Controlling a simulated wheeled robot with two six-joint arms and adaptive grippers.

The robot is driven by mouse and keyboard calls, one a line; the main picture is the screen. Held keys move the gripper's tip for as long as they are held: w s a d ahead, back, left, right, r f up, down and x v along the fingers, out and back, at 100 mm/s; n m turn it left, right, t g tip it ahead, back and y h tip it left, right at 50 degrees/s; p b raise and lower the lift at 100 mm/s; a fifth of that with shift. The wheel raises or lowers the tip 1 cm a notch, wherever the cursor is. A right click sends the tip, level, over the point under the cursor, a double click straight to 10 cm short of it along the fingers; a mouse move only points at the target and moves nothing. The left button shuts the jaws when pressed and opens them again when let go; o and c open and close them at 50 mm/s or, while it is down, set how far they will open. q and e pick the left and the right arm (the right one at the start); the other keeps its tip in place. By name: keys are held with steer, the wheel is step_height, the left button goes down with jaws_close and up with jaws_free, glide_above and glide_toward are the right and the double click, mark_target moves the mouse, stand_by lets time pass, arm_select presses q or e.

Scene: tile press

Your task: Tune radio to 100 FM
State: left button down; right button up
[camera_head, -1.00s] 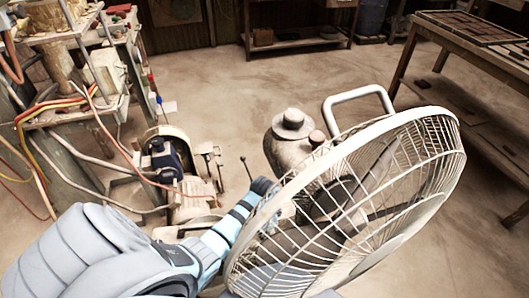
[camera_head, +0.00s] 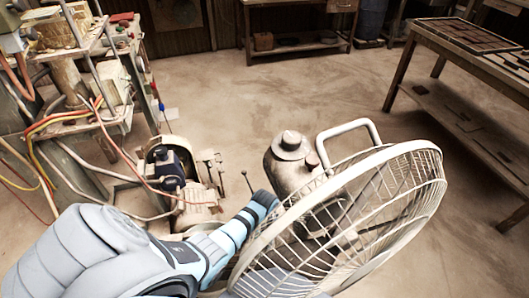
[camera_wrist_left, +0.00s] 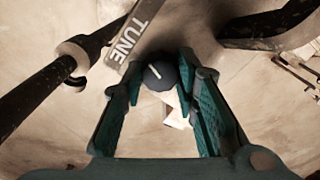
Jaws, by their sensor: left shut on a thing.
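The pointer line is slanted. No frequency scale or radio display is readable. In the head view my left arm (camera_head: 225,238) reaches in from the left, and its gripper and the knob are hidden behind the fan. My right gripper is not in view.
A large white caged fan (camera_head: 345,215) stands close in front. Behind it is a metal tank (camera_head: 290,165), with a motor unit (camera_head: 175,175) to its left. A machine with loose cables (camera_head: 95,120) stands at the left, a wooden table (camera_head: 470,60) at the right. The middle floor is clear.

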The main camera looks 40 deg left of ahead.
arm_select(q)
steer(key=shift+n+p, duration=0.55)
steer(key=shift+n, duration=0.45)
steer(key=c, duration=1.2)
jaws_free()
steer(key=shift+c, duration=0.2)
step_height(320, 180, up, 8)
steer(key=shift+f, duration=0.25)
steer(key=shift+s+a+f, duration=0.1)
